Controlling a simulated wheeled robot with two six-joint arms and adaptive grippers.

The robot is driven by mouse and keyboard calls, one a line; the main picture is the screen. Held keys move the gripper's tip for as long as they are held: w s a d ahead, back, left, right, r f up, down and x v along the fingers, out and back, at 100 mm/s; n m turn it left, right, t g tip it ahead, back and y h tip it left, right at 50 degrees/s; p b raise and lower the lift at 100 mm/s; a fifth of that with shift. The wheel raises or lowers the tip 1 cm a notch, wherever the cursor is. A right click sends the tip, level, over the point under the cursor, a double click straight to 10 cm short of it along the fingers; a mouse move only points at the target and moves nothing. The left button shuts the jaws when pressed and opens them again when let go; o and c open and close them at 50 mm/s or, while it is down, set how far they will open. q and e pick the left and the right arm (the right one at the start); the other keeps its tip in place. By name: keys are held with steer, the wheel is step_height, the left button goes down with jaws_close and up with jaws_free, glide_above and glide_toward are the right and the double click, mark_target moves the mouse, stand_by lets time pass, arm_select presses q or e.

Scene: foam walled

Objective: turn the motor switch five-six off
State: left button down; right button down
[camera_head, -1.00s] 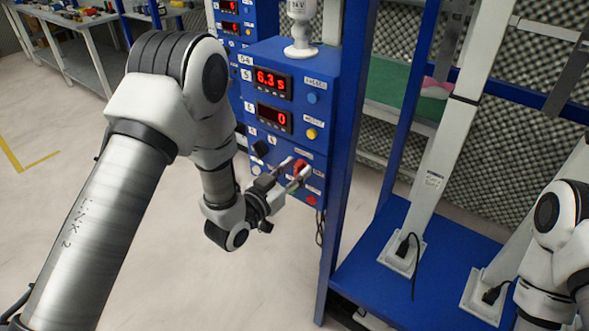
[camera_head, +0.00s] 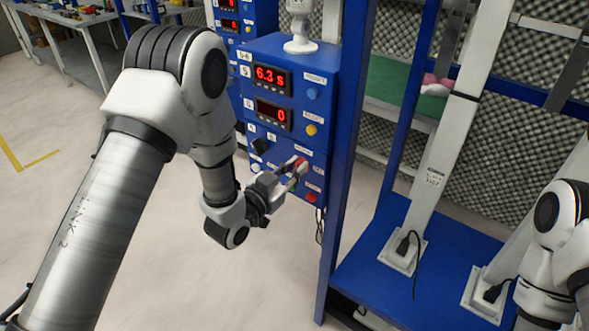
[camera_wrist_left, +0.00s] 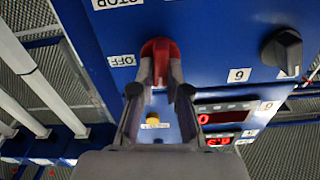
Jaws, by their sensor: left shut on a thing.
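The motor switch is a red knob (camera_head: 302,163) on the front of the blue control box (camera_head: 283,52). My left gripper (camera_head: 293,172) is at the box front, with its fingers shut on the red knob. In the left wrist view the two fingertips (camera_wrist_left: 161,76) sit on either side of the red knob (camera_wrist_left: 160,47), whose handle looks roughly upright in that picture. A white OFF label (camera_wrist_left: 122,61) is left of the knob there. The fingers hide part of the knob's lower side. My right arm shows at the right edge, but its gripper is out of view.
A black knob (camera_head: 260,146) sits left of the red one, and a red button (camera_head: 311,197) is below it. Yellow (camera_head: 311,130) and blue (camera_head: 312,94) buttons are above. Displays read 6.3 s and 0. A blue frame post (camera_head: 349,130) stands just right of the box.

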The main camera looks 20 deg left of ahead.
arm_select(q)
steer(key=shift+s+d+f+m+b, duration=0.1)
steer(key=shift+d+f+m+b, duration=0.1)
steer(key=shift+m+b, duration=2.05)
steer(key=shift+s+d+f+m+b, duration=0.1)
steer(key=shift+f+m+b, duration=0.15)
steer(key=shift+m+b, duration=2)
steer(key=shift+d+f+m+b, duration=0.2)
steer(key=shift+m+b, duration=0.6)
steer(key=shift+m, duration=2.9)
steer(key=c, duration=1.2)
jaws_free()
steer(key=shift+o, duration=0.2)
steer(key=shift+r, duration=0.1)
steer(key=shift+a, duration=0.1)
steer(key=v, duration=0.7)
steer(key=shift+s, duration=0.2)
